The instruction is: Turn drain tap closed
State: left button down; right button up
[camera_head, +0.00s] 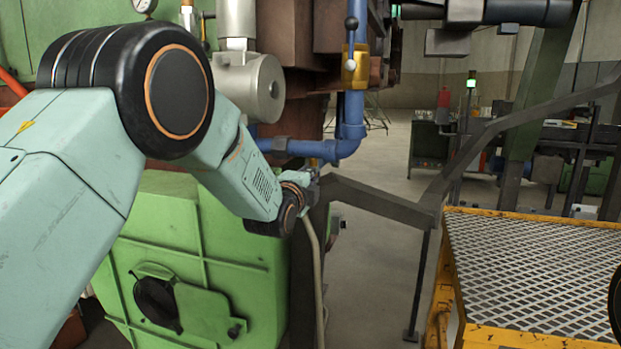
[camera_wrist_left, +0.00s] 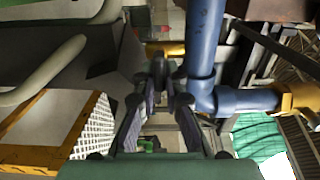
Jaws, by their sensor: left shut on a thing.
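My left gripper (camera_wrist_left: 160,72) shows in the middle of the left wrist view. Its two dark fingers converge on a small dark piece and are shut on it. This piece appears to be the handle of the drain tap, but the fingers cover most of it. In the head view the left arm reaches down to the right beside the blue pipe, and the gripper end (camera_head: 312,190) is small and partly hidden by its own wrist.
A blue pipe (camera_head: 350,118) with a yellow valve (camera_head: 355,66) stands just above the left wrist. A green box (camera_head: 180,255) is below the arm. A dark handrail (camera_head: 375,200) and a yellow-edged mesh platform (camera_head: 535,265) are to the right.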

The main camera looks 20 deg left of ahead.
pick_arm(q)
jog(key=c, duration=1.4)
grip_release()
jog(key=shift+s, duration=0.1)
jog(key=s, duration=1.1)
jog(key=shift+s+a, duration=0.15)
jog(key=shift+s, duration=0.25)
